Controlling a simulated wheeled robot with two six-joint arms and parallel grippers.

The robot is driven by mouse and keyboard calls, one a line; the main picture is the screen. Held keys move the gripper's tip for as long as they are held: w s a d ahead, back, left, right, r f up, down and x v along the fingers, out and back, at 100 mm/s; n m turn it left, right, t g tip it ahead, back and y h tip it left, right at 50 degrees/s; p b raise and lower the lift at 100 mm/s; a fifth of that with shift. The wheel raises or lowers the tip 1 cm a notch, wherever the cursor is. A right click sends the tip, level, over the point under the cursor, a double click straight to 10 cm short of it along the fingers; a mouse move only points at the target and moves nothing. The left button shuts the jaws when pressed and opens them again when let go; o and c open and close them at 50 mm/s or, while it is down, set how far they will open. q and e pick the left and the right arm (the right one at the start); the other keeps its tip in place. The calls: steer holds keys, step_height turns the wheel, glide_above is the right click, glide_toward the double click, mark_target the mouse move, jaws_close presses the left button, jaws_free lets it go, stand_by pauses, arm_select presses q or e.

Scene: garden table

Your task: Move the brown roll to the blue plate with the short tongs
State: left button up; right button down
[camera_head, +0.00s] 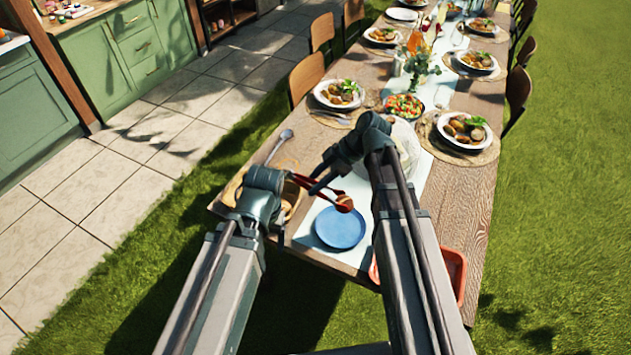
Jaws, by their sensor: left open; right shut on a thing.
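The blue plate (340,229) lies empty near the front end of the table, on the pale runner. My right gripper (320,178) is shut on the red short tongs (305,184), to the upper left of the plate. The brown roll (344,204) is at the tips of the tongs, over the far edge of the plate in this view. It appears held between the tips, but its height above the plate is hard to tell. My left gripper (267,182) is open, over the basket at the table's left corner; its fingertips are mostly hidden.
A basket (291,207) is partly hidden behind my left gripper. A long metal utensil (279,146) lies beyond it. A red tray (455,270) is at the front right, partly behind my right arm. Plates of food (465,130) and a salad bowl (404,106) stand further back.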

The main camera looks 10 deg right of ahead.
steer(key=shift+f, duration=0.1)
step_height(320, 180, down, 9)
steer(key=b, duration=0.9)
steer(key=c, duration=1)
jaws_free()
steer(key=shift+r, duration=0.2)
step_height(320, 180, up, 10)
steer(key=p, duration=1)
